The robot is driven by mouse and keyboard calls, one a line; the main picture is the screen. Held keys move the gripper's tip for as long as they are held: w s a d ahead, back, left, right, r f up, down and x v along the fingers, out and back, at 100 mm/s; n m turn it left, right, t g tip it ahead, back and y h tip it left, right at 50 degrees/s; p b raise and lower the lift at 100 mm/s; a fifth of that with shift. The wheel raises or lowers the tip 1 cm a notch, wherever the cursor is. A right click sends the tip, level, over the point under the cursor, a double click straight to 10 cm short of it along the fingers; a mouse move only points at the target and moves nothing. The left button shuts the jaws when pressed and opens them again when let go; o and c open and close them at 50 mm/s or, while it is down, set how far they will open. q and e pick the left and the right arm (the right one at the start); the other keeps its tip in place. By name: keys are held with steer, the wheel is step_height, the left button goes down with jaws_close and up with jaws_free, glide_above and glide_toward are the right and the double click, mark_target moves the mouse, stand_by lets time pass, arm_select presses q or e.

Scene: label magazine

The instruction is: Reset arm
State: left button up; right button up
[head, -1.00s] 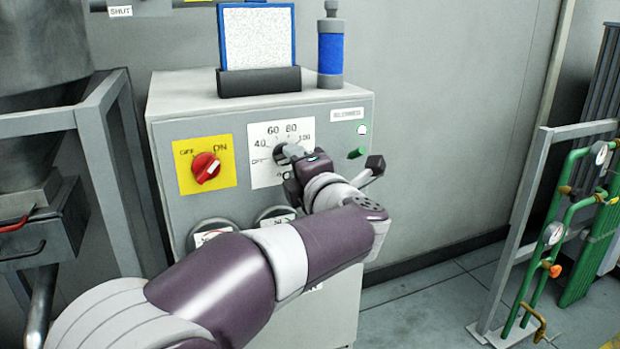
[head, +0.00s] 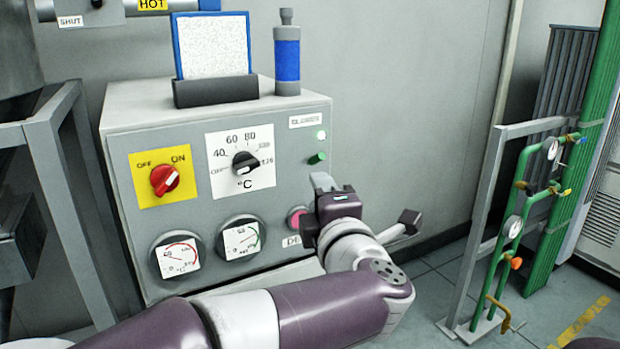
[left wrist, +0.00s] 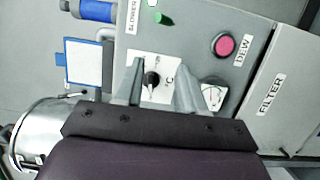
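My left arm reaches in from the bottom of the head view, with its gripper (head: 320,183) in front of the right part of a grey control box (head: 120,125). In the left wrist view the two fingers (left wrist: 158,84) are spread apart with nothing between them, so the gripper is open. A black temperature knob (head: 245,162) on a white dial plate stands clear of the gripper in the head view. It also shows in the left wrist view (left wrist: 152,79), beyond the fingers. My right gripper is not in view.
The box carries a red switch (head: 165,179), two gauges (head: 178,257), a green button (head: 317,157) and a pink button (head: 297,217), partly hidden. A blue cylinder (head: 287,60) and a framed panel (head: 212,45) stand on top. Green pipes (head: 548,215) stand at the right.

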arm_select(q)
steer(key=d+f+m+g+h, duration=0.4)
steer(key=d+f+m+h, duration=0.65)
steer(key=m, duration=0.55)
steer(key=s+a+f+m+g, duration=0.3)
steer(key=s+a+f, duration=0.1)
steer(key=f, duration=0.4)
steer(key=s+a+f+m+g, duration=0.3)
steer(key=a+f, duration=0.1)
steer(key=f, duration=0.3)
steer(key=s+a+f+g+y, duration=0.25)
steer(key=s+a+f, duration=0.3)
steer(key=a, duration=0.35)
steer(key=s+a+f+g+y, duration=0.2)
steer(key=s+a+f+g, duration=0.3)
steer(key=a, duration=0.4)
step_height(320, 180, up, 23)
steer(key=t+p, duration=0.1)
steer(key=p, duration=2.1)
steer(key=shift+s+d+f, duration=0.2)
steer(key=shift+s+d, duration=0.1)
steer(key=shift+s, duration=0.05)
steer(key=shift+t, duration=0.25)
